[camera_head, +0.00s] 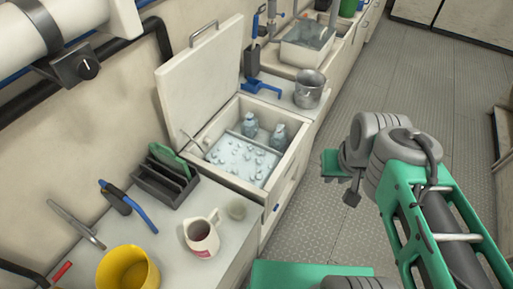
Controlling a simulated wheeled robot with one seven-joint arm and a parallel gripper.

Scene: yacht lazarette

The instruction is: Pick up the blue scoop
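A blue scoop (262,87) lies on the counter just right of the raised lid, beside a metal pot. Part of it is close against the lid's edge, and it looks unobstructed from the right. My gripper (342,178) is at the end of my green and grey arm, over the aisle floor, to the right of and nearer than the scoop. It is apart from the scoop and touches nothing visible. Its fingers are small and partly hidden by the wrist, so I cannot tell their opening.
An open cool box (279,174) holds ice and two bottles, its white lid (201,78) upright. The metal pot (309,88) stands right of the scoop. A sink (307,44) lies beyond. A mug (201,237) and yellow bucket (127,269) stand nearer. The aisle floor (375,75) is clear.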

